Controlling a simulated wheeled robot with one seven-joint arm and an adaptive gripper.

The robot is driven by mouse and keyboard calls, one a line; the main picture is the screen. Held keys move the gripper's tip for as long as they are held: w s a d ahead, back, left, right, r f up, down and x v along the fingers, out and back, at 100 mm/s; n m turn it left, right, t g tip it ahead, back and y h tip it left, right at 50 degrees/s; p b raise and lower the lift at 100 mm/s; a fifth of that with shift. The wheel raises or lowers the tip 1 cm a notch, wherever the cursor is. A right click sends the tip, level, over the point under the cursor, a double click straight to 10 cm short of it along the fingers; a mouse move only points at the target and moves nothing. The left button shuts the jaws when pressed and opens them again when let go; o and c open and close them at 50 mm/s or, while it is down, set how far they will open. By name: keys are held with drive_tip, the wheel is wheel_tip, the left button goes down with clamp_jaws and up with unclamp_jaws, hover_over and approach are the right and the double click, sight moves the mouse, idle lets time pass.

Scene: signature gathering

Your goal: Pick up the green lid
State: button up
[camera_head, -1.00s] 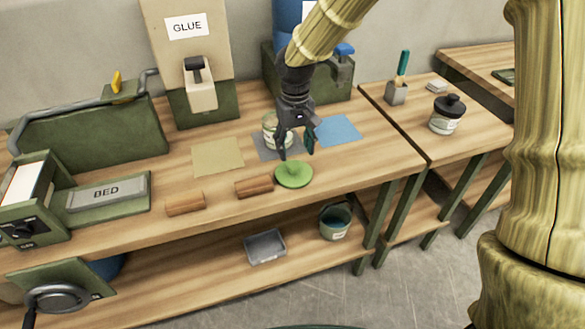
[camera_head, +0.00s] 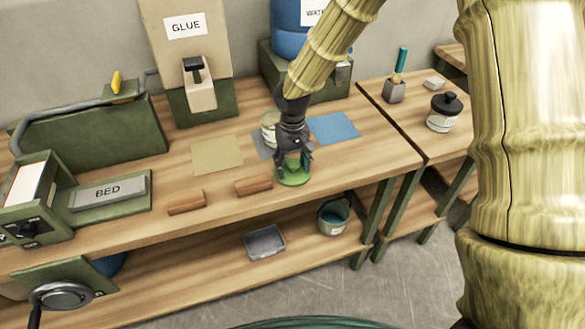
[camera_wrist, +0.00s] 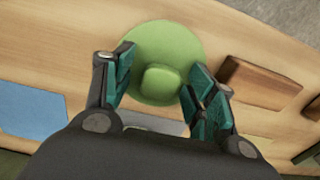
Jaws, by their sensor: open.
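The green lid (camera_head: 292,180) lies flat on the wooden bench near its front edge, partly hidden behind my gripper. My gripper (camera_head: 293,169) is low over it, pointing down. In the wrist view the round lid (camera_wrist: 180,45) shows a raised knob (camera_wrist: 161,82) at its centre. My gripper (camera_wrist: 160,95) is open, with one teal-padded finger on each side of the knob. The fingers look apart from the knob. I cannot tell how high the fingertips are above the lid.
A pale can (camera_head: 269,128) stands just behind my gripper. A blue sheet (camera_head: 335,128) lies to the right, and a brown block (camera_head: 254,186) lies close left of the lid. The bench (camera_head: 345,170) is clear to the right of the lid.

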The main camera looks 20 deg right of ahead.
drive_tip(key=c, duration=0.9)
drive_tip(key=shift+c, duration=0.2)
